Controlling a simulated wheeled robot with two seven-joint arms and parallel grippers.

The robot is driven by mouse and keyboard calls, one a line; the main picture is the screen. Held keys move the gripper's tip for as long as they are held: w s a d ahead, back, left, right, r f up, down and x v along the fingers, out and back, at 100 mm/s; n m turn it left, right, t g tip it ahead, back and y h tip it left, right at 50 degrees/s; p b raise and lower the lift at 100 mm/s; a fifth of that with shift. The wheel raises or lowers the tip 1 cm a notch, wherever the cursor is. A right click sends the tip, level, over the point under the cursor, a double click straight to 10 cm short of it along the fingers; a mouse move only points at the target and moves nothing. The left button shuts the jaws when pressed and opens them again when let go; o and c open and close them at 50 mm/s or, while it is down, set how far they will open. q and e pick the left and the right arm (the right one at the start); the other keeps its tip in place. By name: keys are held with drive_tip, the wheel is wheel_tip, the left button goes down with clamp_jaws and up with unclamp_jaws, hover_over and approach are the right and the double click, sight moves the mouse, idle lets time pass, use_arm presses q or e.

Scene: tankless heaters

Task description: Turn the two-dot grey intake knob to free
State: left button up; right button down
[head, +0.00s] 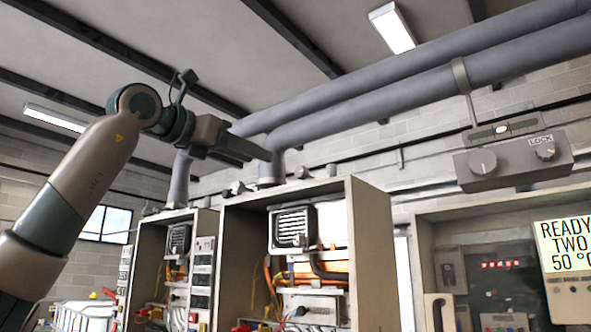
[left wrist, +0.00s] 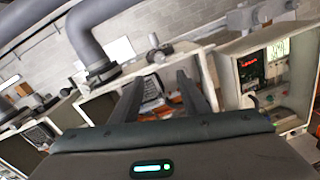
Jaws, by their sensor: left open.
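A grey control box (head: 515,160) hangs under the pipes at the upper right of the head view. It carries a larger round grey knob (head: 483,162) on its left and a smaller knob (head: 545,150) under a LOCK label. I cannot make out dots on either knob, so I cannot tell which is the two-dot one. My left gripper (head: 262,153) is raised left of the box, well apart from it, pointing right. In the left wrist view its two fingers (left wrist: 157,80) are spread with nothing held between them. My right gripper is out of view.
Thick grey pipes (head: 400,88) run overhead close to my left gripper. Open heater cabinets (head: 365,240) stand below, with small fittings on top (head: 302,172). A display (head: 565,246) reads READY TWO 50 °C at the right. Free air lies between gripper and box.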

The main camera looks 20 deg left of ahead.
sight(298, 173)
use_arm(q)
drive_tip(key=p+x, duration=0.5)
drive_tip(key=x, duration=0.8)
drive_tip(key=shift+r+p, duration=0.2)
drive_tip(key=shift+p, duration=0.15)
drive_tip(key=shift+x, duration=0.85)
drive_tip(key=shift+f, duration=0.15)
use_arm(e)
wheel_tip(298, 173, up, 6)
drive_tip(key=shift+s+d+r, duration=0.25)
use_arm(q)
clamp_jaws()
